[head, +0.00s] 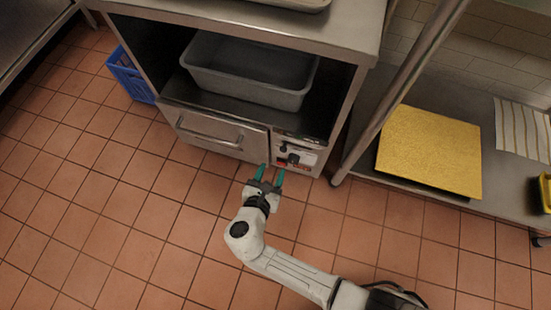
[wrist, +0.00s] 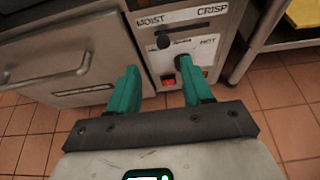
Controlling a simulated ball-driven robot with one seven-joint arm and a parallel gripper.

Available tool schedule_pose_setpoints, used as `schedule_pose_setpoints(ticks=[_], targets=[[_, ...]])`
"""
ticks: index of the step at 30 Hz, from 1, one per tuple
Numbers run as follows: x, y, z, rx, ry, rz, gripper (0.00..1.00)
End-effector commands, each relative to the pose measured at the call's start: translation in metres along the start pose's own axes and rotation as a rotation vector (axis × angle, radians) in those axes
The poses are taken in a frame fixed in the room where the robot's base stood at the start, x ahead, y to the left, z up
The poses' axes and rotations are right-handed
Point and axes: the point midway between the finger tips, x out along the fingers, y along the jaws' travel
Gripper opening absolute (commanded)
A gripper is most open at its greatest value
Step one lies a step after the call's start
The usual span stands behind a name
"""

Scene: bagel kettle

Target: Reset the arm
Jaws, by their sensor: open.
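My gripper (head: 270,174) is open and empty, its two green fingers apart. In the head view it reaches over the tiled floor toward the front of a metal oven cabinet (head: 215,135). In the wrist view the gripper (wrist: 160,92) faces the cabinet's control panel (wrist: 182,45), which has dark knobs, a red switch and the words MOIST, CRISP and HOT. The panel shows between and beyond the fingers. I cannot tell whether the fingertips touch the cabinet. The cabinet door (head: 210,133), with a bar handle, looks shut and lies left of the panel.
A grey tub (head: 250,85) sits on the shelf above the door. A blue crate (head: 130,75) stands on the floor to the left. A yellow board (head: 430,150) and a striped cloth (head: 522,130) lie on the right metal shelf, behind a metal post (head: 400,80). The tiled floor (head: 110,220) is clear.

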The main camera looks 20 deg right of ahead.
Motion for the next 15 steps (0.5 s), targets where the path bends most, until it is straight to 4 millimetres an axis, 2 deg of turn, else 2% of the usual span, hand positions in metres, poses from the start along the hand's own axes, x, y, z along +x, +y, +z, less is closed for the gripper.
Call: schedule_pose_setpoints(ticks=[5, 15], targets=[[-0.0136, 0.0001, 0.0006, 0.0, 0.0, 0.001, 0.5], [-0.0146, -0.0001, -0.0004, 0.0, 0.0, 0.0, 0.5]])
